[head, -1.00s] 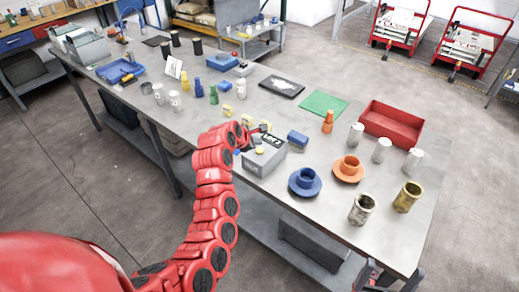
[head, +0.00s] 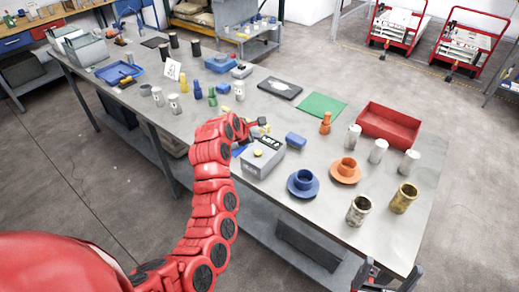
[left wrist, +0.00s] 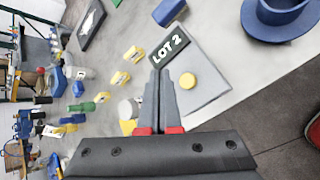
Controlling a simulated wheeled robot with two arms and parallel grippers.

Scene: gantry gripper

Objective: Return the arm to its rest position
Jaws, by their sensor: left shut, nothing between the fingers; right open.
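My left arm (head: 212,190) is red and segmented and reaches up over the near edge of the workbench (head: 330,100). My left gripper (head: 262,124) is shut and empty, just above and behind a grey box (head: 262,158) with a yellow button. In the left wrist view the closed fingers (left wrist: 160,85) point at this box (left wrist: 195,80), whose label reads "LOT 2". I cannot tell whether they touch it. My right gripper (head: 373,275) shows only in part at the bottom edge, below the bench's near right corner; it is open.
A blue block (head: 296,140), a blue cup and saucer (head: 303,183) and an orange cup and saucer (head: 346,170) stand right of the box. Yellow pieces (left wrist: 127,70) lie beside it. A red bin (head: 390,124) and metal cans (head: 360,210) stand further right.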

